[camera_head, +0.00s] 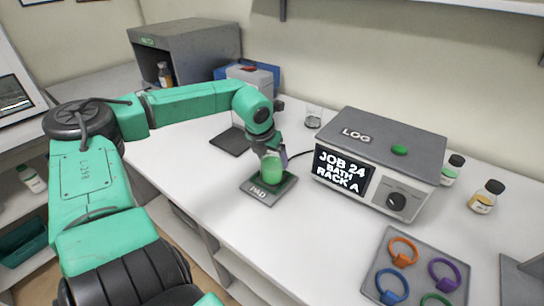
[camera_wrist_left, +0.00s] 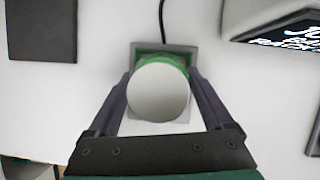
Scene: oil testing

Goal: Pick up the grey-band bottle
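No band that is clearly grey can be made out on any bottle. A small dark-topped bottle (camera_head: 165,74) stands in the open grey cabinet; its band is too small to read. Two dark-capped bottles, one with green (camera_head: 450,172) and one with yellow (camera_head: 484,198), stand right of the LOG box. My left gripper (camera_head: 271,160) is down over the PAD plate (camera_head: 258,193), with its fingers on either side of a green round piece (camera_head: 272,175). In the left wrist view a pale disc (camera_wrist_left: 158,92) with a green rim fills the finger gap; whether they grip it is unclear. My right gripper is out of view.
The LOG box (camera_head: 385,150), with its lit screen, stands right of the pad. A glass (camera_head: 313,117) is behind. A tray of coloured rings (camera_head: 380,266) lies front right. A dark square plate (camera_head: 230,142) lies left of the pad. Another bottle (camera_head: 32,178) stands on the left shelf.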

